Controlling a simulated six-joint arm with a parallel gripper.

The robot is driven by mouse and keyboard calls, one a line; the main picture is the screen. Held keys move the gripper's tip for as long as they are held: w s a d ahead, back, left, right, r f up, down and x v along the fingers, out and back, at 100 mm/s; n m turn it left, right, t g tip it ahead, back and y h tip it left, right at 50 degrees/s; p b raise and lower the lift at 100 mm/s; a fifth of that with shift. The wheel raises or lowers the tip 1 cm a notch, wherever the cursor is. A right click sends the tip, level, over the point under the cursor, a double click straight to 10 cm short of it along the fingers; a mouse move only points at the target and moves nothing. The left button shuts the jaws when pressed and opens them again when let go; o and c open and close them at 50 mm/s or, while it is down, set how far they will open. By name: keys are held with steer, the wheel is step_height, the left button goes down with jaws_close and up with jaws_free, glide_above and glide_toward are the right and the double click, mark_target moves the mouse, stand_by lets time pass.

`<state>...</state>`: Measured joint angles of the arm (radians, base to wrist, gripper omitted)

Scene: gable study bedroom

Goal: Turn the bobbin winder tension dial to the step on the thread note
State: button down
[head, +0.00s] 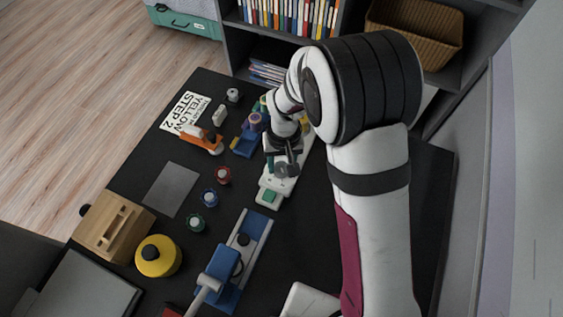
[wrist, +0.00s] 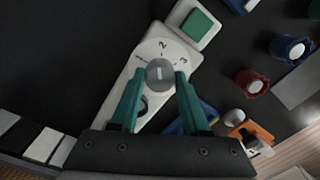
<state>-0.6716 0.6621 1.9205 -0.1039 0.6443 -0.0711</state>
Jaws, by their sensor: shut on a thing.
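The bobbin winder (head: 269,196) is a long white base with a green square at one end, and it also shows in the wrist view (wrist: 187,22). Its grey tension dial (wrist: 160,73) sits on a white numbered face (wrist: 148,50); 2 and 3 are readable. A pale line on the dial points roughly towards the 2. My gripper (wrist: 160,78) is shut on the dial, one green finger on each side. In the head view my wrist hides much of the dial area. The thread note (head: 187,112) lies at the table's far left and reads yellow, step 2.
Red (head: 222,175), blue (head: 209,197) and green (head: 195,222) spools stand left of the winder. An orange-handled item (head: 203,140) lies near the note. A yellow tin (head: 158,256), wooden box (head: 112,226) and blue sliding device (head: 222,270) stand in front. A grey mat (head: 171,188) is bare.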

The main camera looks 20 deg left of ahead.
steer(key=shift+m, duration=1)
steer(key=shift+c, duration=1.9)
jaws_free()
step_height(320, 180, up, 16)
steer(key=shift+d, duration=0.25)
steer(key=shift+w+f, duration=0.1)
